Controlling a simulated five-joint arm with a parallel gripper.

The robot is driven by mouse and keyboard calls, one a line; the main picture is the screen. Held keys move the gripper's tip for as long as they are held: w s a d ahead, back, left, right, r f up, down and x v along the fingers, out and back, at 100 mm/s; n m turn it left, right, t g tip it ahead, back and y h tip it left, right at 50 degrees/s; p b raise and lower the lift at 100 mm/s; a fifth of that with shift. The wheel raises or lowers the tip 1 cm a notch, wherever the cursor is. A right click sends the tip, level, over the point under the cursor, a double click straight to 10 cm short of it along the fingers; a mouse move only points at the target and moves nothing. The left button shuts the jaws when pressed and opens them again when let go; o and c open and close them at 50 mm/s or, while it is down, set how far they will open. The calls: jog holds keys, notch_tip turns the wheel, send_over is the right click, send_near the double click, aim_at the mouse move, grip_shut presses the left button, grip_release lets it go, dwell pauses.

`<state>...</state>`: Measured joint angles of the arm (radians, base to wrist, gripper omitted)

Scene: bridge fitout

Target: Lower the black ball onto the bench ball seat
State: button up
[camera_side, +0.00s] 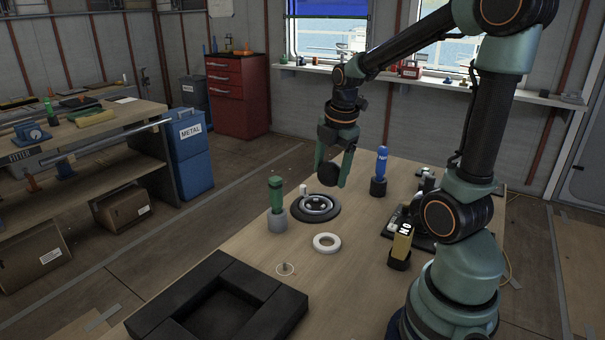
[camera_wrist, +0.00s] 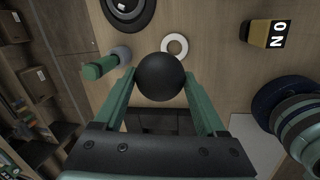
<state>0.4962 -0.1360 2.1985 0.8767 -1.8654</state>
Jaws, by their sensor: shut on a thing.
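The black ball (camera_side: 327,171) is held between the two green fingers of my gripper (camera_side: 332,174), in the air above the bench. In the wrist view the ball (camera_wrist: 160,76) sits between the fingertips of my gripper (camera_wrist: 159,82), with a finger on each side. A white ring (camera_side: 315,242) lies flat on the bench, nearer the side camera than the ball; it looks like the ball seat, and its open centre shows. In the wrist view the white ring (camera_wrist: 174,37) is just beyond the ball, partly covered by it.
A yellow block (camera_side: 402,243) stands in a black holder. A black open tray (camera_side: 273,289) is in front. Bare bench surrounds the ring.

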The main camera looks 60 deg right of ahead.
jog(key=shift+w+v, duration=0.1)
jog(key=shift+v, duration=0.6)
jog(key=shift+w+v, duration=0.15)
jog(key=shift+v, duration=0.55)
